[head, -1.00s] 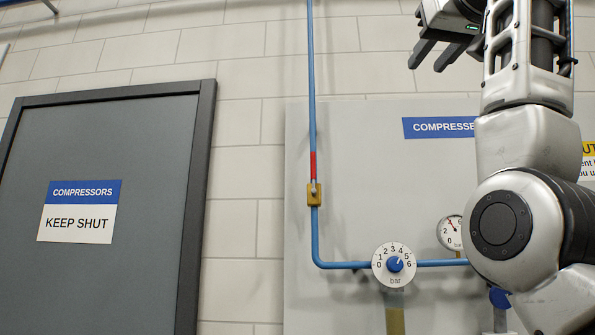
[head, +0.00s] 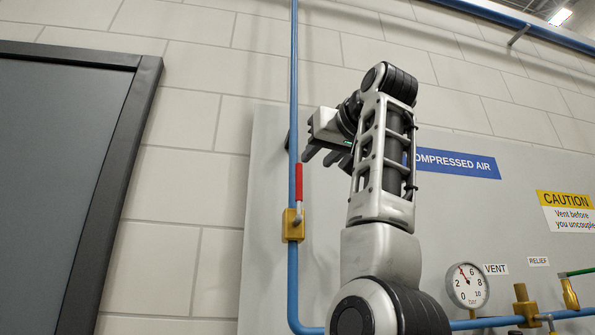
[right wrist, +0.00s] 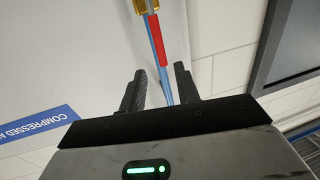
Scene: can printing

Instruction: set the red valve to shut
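The red valve's handle (head: 299,182) points up, roughly in line with the vertical blue pipe (head: 294,90), above its brass body (head: 293,226). My right gripper (head: 320,157) is just above and to the right of the handle's top end in the head view, apart from it as far as I can see. In the right wrist view the gripper (right wrist: 160,85) is open and empty. There the red handle (right wrist: 157,40) lies beyond the fingertips, with the brass body (right wrist: 146,6) at the top edge. My left gripper is out of view.
A grey panel (head: 265,190) stands behind the pipe. A pressure gauge (head: 467,286), brass fittings (head: 525,305) and a horizontal blue pipe are at the lower right. A dark-framed door (head: 60,200) is at the left. My right arm covers part of the panel.

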